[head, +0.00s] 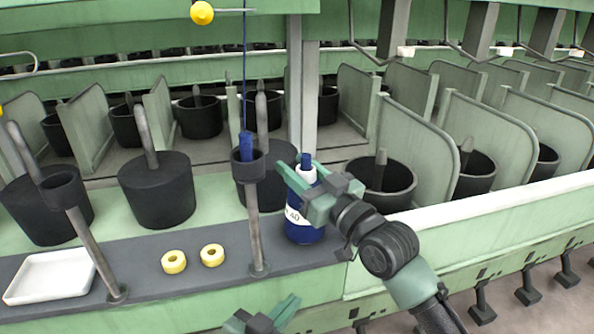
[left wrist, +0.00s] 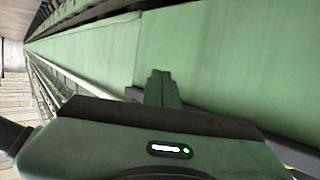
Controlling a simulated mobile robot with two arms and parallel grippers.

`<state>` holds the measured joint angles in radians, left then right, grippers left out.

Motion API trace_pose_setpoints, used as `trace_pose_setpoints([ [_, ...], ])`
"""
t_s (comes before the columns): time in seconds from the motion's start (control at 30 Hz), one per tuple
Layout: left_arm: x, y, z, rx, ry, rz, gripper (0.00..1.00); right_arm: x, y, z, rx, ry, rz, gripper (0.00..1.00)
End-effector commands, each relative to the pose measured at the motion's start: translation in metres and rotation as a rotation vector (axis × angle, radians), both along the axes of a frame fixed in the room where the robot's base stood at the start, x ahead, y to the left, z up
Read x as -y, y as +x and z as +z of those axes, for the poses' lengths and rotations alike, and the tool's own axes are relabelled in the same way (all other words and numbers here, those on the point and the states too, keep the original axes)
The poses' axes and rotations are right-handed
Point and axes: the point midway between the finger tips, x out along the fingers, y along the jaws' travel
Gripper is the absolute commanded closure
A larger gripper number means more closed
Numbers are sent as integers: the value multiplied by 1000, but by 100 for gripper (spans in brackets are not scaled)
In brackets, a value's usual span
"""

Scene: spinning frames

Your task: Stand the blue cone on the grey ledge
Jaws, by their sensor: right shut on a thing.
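The blue cone (head: 304,234), a deep blue body with a white label reading 40, a white neck and a blue tip, is upright over the grey ledge (head: 190,283) in the head view. My right gripper (head: 308,186) is shut on its upper part and covers some of it. Its base is at or just above the ledge's right part; I cannot tell whether it touches. My left gripper (head: 287,305) is low in the head view, in front of the ledge, empty. Its fingers are together in the left wrist view (left wrist: 163,88).
Two yellow rings (head: 174,262) and a white tray (head: 50,277) lie on the ledge. Two posts with cups rise from it; the right cup (head: 247,168) holds a blue piece (head: 245,146) with a thread going up. Black cans (head: 157,190) stand behind.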

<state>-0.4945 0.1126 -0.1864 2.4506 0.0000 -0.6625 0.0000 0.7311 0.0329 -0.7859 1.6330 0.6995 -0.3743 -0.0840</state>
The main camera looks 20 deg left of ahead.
Motion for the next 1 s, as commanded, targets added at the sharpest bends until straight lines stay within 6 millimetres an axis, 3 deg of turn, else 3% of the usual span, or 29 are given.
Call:
trace_pose_setpoints([
  [0.3,1,1,2,11,-3,-1,100,0,0,1,4,4,1,100],
  [0.33,1,1,3,16,-4,-1,100,0,0,-1,0,0,0,61],
  [0.4,1,1,3,16,-4,-1,100,0,0,-1,0,0,0,42],
  [0.77,0,1,3,11,-2,0,100,0,0,1,0,0,0,41],
  [1.0,-7,-14,-24,-141,32,8,100,30,-19,-5,-1,-3,-1,41],
])
